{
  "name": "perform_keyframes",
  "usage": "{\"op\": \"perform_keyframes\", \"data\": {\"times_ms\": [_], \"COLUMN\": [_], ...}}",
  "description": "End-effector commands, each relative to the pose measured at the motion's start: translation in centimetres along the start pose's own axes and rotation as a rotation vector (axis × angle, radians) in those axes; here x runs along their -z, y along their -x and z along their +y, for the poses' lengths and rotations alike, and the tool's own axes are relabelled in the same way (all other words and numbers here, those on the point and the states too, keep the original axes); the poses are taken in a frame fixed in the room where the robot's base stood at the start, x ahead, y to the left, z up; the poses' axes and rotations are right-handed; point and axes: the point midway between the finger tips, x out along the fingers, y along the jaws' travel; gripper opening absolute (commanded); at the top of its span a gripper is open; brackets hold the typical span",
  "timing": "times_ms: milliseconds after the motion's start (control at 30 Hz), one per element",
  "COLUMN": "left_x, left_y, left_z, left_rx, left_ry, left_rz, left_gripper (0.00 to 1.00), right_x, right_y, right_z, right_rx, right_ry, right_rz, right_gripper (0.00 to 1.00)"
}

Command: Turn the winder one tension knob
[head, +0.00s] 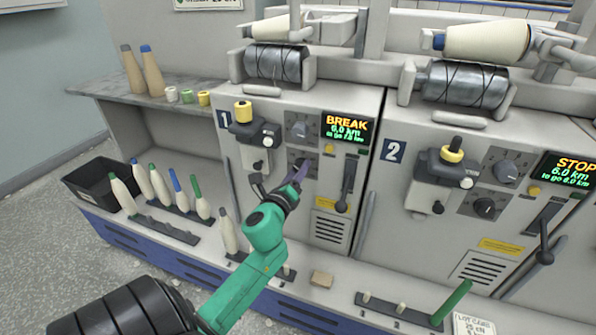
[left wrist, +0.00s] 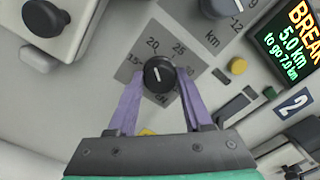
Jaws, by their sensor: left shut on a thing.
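The tension knob of winder one is a black round knob (left wrist: 159,73) on a grey dial plate marked with numbers and cN in the left wrist view. My left gripper (left wrist: 160,78) has its two purple fingers on either side of the knob and is shut on it. In the head view my left gripper (head: 300,173) reaches up to the lower dial on the front of winder one (head: 285,205), and it hides most of that knob. My right gripper is in neither view.
Winder one's display (head: 347,128) reads BREAK. An upper dial (head: 300,129) sits above the gripper and a lever (head: 347,180) to its right. Winder two (head: 455,230) stands to the right. Bobbins on pegs, a black bin (head: 97,185) and a small tan block (head: 321,279) lie along the ledge.

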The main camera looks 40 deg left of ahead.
Motion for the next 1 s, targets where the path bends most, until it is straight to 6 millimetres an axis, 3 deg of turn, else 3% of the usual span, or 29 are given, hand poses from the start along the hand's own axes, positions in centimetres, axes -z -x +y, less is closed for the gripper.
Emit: {"op": "perform_keyframes", "data": {"times_ms": [700,1000], "left_x": [-0.1,0.1], "left_y": [0.0,0.0], "left_z": [0.0,0.1], "left_rx": [-0.003,-0.004], "left_ry": [0.575,0.743], "left_rz": [0.000,0.000], "left_gripper": [0.00,0.00], "right_x": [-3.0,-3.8], "right_y": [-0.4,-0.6], "right_z": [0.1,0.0], "right_rx": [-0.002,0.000], "right_ry": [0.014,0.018], "right_rz": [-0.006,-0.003], "right_gripper": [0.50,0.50]}}
